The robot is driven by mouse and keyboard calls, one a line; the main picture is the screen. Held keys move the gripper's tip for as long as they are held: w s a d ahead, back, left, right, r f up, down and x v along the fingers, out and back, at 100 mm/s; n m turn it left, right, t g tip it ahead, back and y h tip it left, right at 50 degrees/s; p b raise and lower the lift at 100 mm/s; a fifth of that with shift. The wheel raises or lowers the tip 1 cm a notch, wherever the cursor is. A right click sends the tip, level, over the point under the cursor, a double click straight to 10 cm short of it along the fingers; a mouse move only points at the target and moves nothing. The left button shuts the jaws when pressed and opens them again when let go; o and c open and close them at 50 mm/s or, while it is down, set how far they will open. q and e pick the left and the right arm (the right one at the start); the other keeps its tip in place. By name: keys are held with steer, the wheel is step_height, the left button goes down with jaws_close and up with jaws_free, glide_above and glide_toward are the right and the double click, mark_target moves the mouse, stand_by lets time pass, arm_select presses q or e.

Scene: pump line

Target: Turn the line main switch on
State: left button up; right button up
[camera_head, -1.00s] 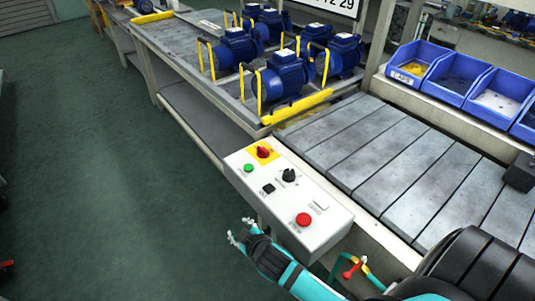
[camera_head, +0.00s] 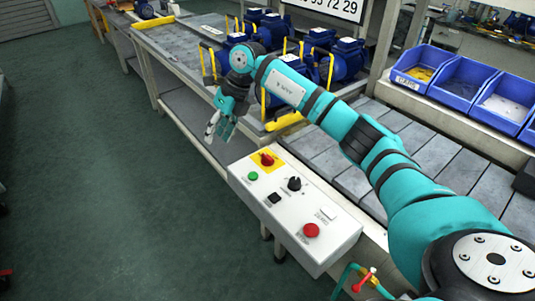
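The line main switch (camera_head: 267,160) is a red rotary knob on a yellow plate, at the far left corner of the white control box. How its handle is turned is too small to tell for sure. My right gripper (camera_head: 218,129) hangs fingers down, up and to the left of the switch in the picture, apart from it. Nothing shows in its fingers, and their opening is unclear at this angle. My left gripper is not in view.
The control box (camera_head: 321,256) also carries a green button (camera_head: 253,176), a black selector (camera_head: 294,184) and a red button (camera_head: 311,230). Blue pumps (camera_head: 345,60) stand on the bench behind my arm. Blue bins (camera_head: 421,67) line the right.

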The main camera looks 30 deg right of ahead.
mark_target(268, 156)
steer(key=s+d+r+m+g+h, duration=0.1)
steer(key=s+d+r+h, duration=0.15)
steer(key=d, duration=0.45)
steer(key=s+d+r+m+g+h, duration=0.1)
steer(key=d+r+h, duration=0.15)
steer(key=d, duration=0.45)
steer(key=shift+y, duration=0.3)
steer(key=f, duration=1.1)
steer(key=f+p, duration=0.1)
steer(key=f, duration=0.5)
steer(key=shift+w+a, duration=0.2)
steer(key=shift+a, duration=0.05)
steer(key=shift+c, duration=0.3)
jaws_close()
